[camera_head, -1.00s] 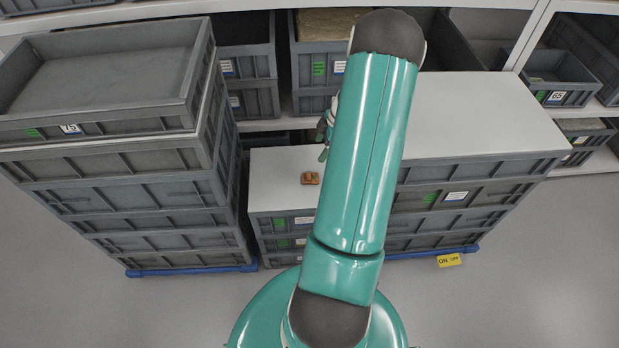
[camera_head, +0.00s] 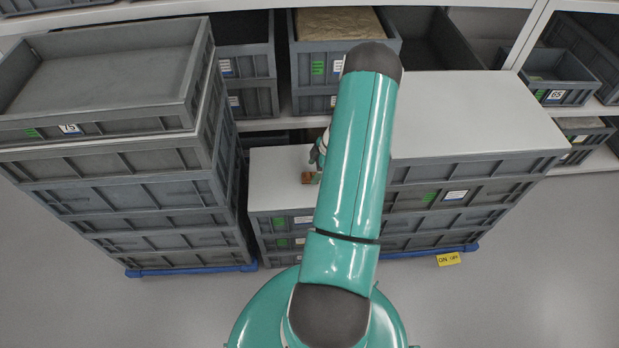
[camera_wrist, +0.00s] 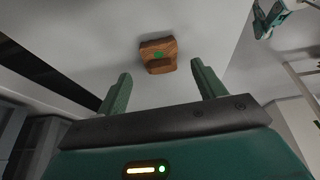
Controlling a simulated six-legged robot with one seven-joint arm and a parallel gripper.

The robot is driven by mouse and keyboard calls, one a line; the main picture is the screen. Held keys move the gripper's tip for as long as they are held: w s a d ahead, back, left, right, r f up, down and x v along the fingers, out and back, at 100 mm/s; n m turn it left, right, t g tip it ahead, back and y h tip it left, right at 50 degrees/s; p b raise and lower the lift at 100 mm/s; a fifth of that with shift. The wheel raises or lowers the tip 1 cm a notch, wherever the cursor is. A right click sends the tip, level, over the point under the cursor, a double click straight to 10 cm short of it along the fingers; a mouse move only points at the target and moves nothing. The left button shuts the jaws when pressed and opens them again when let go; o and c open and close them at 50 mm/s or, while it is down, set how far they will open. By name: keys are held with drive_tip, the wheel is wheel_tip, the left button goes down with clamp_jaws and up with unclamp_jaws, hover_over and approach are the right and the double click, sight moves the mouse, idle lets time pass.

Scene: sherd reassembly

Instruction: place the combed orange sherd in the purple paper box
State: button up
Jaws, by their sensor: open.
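The orange sherd (camera_wrist: 158,56) lies on a white top in the wrist view, brown-orange with a green dot on it. In the head view the sherd (camera_head: 306,178) shows as a small orange-brown piece on the low white-topped stack (camera_head: 275,170), partly covered by my gripper. My gripper (camera_wrist: 160,82) is open and empty, its two green fingers apart, with the sherd beyond and between the fingertips. In the head view my gripper (camera_head: 317,165) is mostly hidden by my arm. I cannot see a purple paper box in any view.
A tall stack of grey crates (camera_head: 110,160) stands close on the left. A wider white-topped crate stack (camera_head: 470,120) stands on the right, its top clear where visible. Shelves with grey bins (camera_head: 340,50) run behind. A yellow sign (camera_head: 449,259) lies on the floor.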

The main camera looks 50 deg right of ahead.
sight(310, 175)
drive_tip(key=x, duration=0.3)
drive_tip(key=c, duration=1.2)
